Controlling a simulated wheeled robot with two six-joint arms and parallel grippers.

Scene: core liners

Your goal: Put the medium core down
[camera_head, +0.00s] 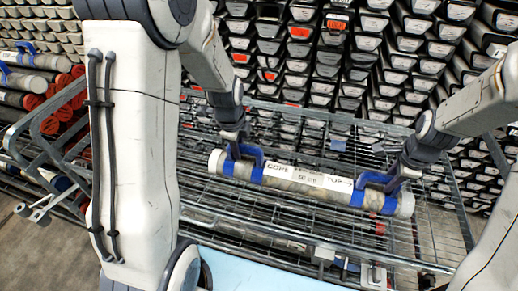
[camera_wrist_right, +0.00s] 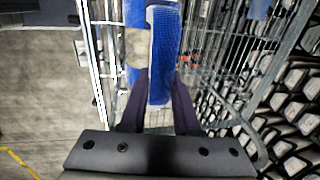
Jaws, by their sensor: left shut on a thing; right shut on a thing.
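The medium core (camera_head: 305,179) is a long grey cylinder with a white label reading "CORE", "50 cm" and "TOP". It has a blue band and blue handle near each end. It lies across the wire cart (camera_head: 440,215), tilted slightly down to the right in the head view. I cannot tell whether it touches the wire. My left gripper (camera_head: 238,152) is shut on the left blue handle. My right gripper (camera_head: 392,178) is shut on the right blue handle. In the right wrist view the blue handle (camera_wrist_right: 165,55) is between the dark fingers (camera_wrist_right: 158,100).
A rack of stacked core trays (camera_head: 320,50) fills the background, some with orange labels. Other cores and red-ended tubes (camera_head: 50,100) lie at the left. A pale blue surface (camera_head: 260,275) is at the front. The cart's wire rails surround the core.

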